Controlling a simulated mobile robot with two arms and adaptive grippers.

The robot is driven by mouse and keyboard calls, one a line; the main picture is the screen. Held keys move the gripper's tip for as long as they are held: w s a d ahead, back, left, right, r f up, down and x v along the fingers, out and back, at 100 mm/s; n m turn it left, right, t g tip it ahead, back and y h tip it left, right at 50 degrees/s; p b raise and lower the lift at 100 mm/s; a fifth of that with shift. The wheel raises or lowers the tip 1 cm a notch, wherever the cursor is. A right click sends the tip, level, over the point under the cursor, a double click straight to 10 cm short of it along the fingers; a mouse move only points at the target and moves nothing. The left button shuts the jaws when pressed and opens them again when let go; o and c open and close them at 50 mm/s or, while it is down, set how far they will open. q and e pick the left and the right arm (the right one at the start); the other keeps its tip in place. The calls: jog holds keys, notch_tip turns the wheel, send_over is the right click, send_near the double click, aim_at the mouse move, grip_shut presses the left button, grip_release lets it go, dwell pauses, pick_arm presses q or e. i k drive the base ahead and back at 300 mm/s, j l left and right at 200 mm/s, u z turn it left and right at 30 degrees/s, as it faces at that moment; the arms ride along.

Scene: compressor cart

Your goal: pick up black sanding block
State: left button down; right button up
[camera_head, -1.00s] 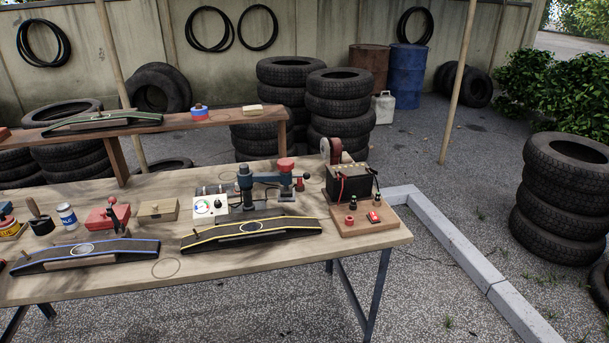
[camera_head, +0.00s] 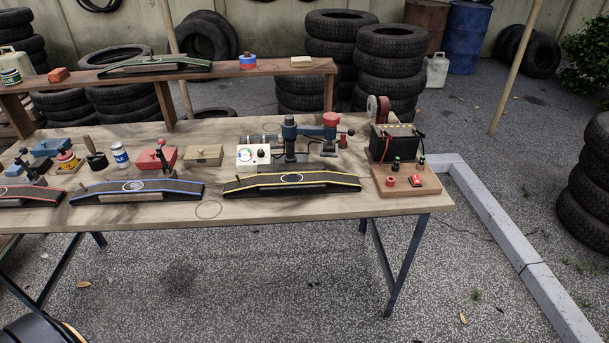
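I cannot surely pick out a black sanding block in the camera_head view. Several long black pieces with coloured edges lie on the wooden workbench (camera_head: 330,207): one with yellow edges (camera_head: 322,185), one with blue edges (camera_head: 160,189) and one with red edges (camera_head: 30,196). A similar green-edged black piece (camera_head: 165,67) lies on the raised shelf. A small dark pot with a brush (camera_head: 96,161) stands at the back left of the bench. Neither of my grippers is in view.
A tan box (camera_head: 204,155), a red vise-like tool (camera_head: 157,159), a blue and red clamp machine (camera_head: 290,135) and a battery board (camera_head: 410,182) stand on the bench. The raised shelf (camera_head: 235,73) runs behind. Tyre stacks (camera_head: 390,65) stand beyond.

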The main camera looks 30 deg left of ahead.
aim_at(43, 164)
jog(key=u, duration=2.4)
jog(key=i+j, duration=0.1)
jog(key=j+z, duration=0.05)
jog(key=j, duration=0.05)
